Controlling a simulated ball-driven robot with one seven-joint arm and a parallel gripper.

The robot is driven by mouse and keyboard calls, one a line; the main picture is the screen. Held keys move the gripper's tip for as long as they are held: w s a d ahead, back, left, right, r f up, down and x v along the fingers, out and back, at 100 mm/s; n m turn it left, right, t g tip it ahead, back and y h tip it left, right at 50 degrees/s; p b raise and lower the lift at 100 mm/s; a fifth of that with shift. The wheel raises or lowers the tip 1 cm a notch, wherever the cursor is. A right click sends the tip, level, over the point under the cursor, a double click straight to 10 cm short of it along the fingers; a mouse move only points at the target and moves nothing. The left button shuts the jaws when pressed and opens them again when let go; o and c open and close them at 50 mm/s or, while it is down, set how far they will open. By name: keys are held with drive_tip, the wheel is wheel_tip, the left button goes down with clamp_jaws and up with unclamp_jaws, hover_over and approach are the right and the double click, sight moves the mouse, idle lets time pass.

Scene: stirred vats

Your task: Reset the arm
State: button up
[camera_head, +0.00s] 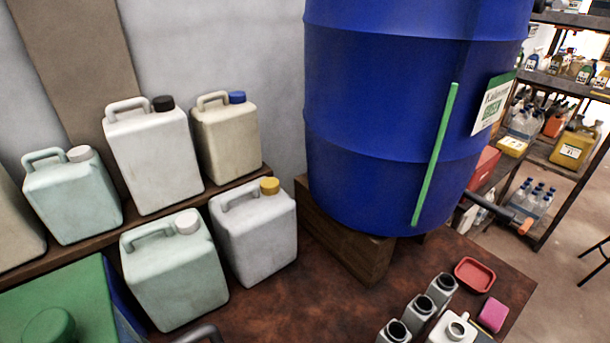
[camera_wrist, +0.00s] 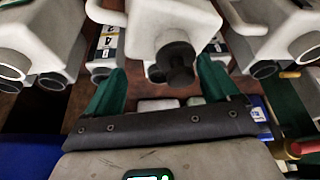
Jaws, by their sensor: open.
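My gripper (camera_wrist: 162,82) shows in the wrist view, with its two green fingers spread apart and nothing held between them. A white container (camera_wrist: 172,18) with a dark round spout or cap (camera_wrist: 176,62) lies in line with the gap between the fingers. I cannot tell how far beyond the fingertips it is. My gripper does not show in the head view.
A large blue barrel (camera_head: 400,90) stands on a wooden block (camera_head: 345,245). Several jerrycans (camera_head: 255,230) stand at left. A red dish (camera_head: 475,274), a pink block (camera_head: 493,315) and open-necked grey bottles (camera_head: 420,305) are on the brown table (camera_head: 300,310). Shelves (camera_head: 555,80) stand at right.

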drive_tip(key=s+d+r+m+t+h, duration=0.25)
drive_tip(key=s+d+m, duration=0.35)
drive_tip(key=m, duration=0.3)
drive_tip(key=s+d+f+g+b, duration=0.1)
drive_tip(key=s+f+g+b, duration=0.3)
drive_tip(key=s+f, duration=0.5)
drive_tip(key=shift+s+f+m+g+h+b, duration=0.35)
drive_tip(key=shift+s+f+m+b, duration=0.05)
drive_tip(key=shift+f, duration=0.25)
